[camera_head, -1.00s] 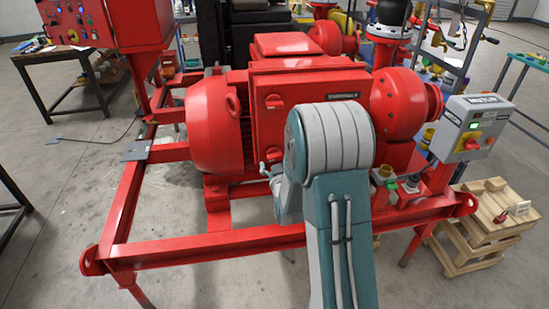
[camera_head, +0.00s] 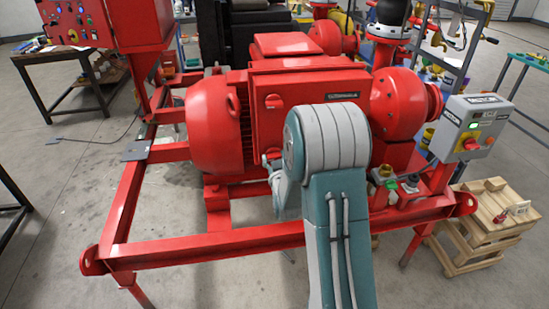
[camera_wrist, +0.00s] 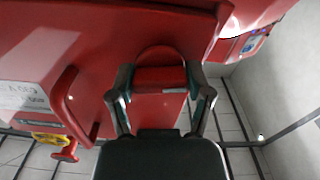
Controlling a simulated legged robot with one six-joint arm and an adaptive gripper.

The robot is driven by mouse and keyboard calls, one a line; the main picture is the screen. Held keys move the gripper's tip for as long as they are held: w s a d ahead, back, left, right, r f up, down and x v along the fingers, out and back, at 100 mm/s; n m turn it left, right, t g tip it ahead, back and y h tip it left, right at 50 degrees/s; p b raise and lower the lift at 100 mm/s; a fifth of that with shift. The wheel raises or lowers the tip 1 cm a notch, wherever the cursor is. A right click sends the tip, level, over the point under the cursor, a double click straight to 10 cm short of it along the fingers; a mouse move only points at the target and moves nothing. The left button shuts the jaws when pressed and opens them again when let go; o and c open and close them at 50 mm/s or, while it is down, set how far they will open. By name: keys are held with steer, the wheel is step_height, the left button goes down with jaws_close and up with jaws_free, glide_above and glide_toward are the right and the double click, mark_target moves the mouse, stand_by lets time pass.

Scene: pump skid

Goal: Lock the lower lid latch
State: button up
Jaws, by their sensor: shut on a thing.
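The upper lid latch (camera_head: 273,101) is a small red knob on the lid. The lower lid latch is low on the same lid and mostly hidden by my gripper (camera_head: 268,160) in the head view. In the wrist view my gripper (camera_wrist: 159,80) has one finger on each side of a red latch piece (camera_wrist: 160,79) and is shut on it. My arm covers the right part of the box. The latch's exact angle cannot be told.
A red skid frame (camera_head: 215,245) runs in front of the motor. A grey control box (camera_head: 470,127) stands at the right, above a wooden pallet stack (camera_head: 485,225). A red handle (camera_wrist: 66,100) is left of my gripper in the wrist view.

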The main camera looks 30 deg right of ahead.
steer(key=shift+m, duration=1.1)
steer(key=o, duration=1.1)
steer(key=shift+w, duration=0.1)
steer(key=shift+o, duration=0.2)
steer(key=v, duration=1.2)
